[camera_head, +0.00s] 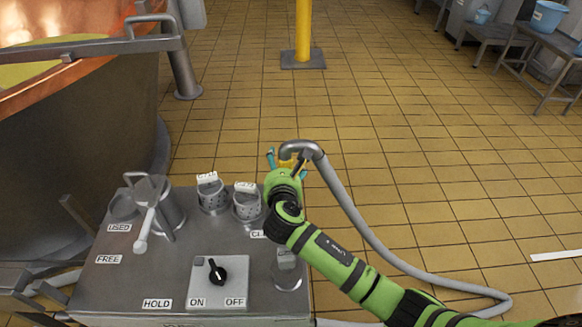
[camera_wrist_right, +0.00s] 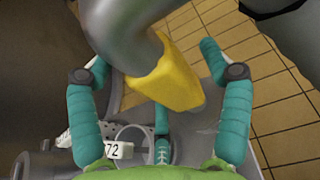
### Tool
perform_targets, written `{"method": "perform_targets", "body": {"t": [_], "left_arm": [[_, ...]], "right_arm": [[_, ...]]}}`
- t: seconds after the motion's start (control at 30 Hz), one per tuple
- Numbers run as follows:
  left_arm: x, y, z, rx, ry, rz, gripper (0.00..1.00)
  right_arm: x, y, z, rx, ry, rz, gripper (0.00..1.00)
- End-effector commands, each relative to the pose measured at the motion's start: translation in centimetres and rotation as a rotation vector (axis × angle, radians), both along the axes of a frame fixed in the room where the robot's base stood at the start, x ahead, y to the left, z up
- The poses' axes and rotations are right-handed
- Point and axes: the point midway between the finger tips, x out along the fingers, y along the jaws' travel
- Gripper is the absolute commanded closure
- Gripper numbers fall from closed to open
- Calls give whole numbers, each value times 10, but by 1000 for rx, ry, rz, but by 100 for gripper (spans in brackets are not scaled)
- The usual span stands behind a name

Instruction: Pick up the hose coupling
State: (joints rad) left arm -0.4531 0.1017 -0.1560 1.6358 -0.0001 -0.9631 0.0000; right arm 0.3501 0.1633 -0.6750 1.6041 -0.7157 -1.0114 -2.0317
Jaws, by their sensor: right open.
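The hose coupling (camera_head: 287,163) is a small yellow piece at the bent metal end of a grey hose (camera_head: 352,208), above the far right part of the steel console. It is partly hidden by my right gripper (camera_head: 284,160). In the right wrist view, the yellow coupling (camera_wrist_right: 168,82) lies between the spread teal fingers of my right gripper (camera_wrist_right: 155,62), with visible gaps on both sides. The gripper is open. The grey metal elbow (camera_wrist_right: 125,35) comes in from the top. My left gripper is not in view.
The steel console (camera_head: 125,275) carries perforated cups (camera_head: 212,197), a beaker (camera_head: 168,212) and a rotary switch (camera_head: 217,271). A copper vat (camera_head: 85,75) stands at left and a yellow post (camera_head: 303,30) behind. The tiled floor at right is mostly clear around the looping hose.

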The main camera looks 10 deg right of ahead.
Motion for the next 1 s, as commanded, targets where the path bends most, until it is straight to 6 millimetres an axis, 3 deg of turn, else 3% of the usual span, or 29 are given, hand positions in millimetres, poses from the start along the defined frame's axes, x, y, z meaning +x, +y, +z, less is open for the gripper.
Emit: {"method": "perform_targets", "body": {"t": [0.03, 0.2, 0.67, 0.87, 1.0], "left_arm": [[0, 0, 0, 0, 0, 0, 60], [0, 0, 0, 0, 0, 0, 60], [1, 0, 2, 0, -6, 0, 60], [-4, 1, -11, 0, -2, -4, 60], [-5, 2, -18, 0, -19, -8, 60]], "right_arm": [[0, 0, 0, 0, 0, 0, 25], [0, 0, 0, 0, 0, 0, 89], [0, 0, 7, 0, -6, 2, 89], [1, 0, 25, 0, -8, 1, 89], [1, 0, 48, 0, -10, 1, 89]]}}
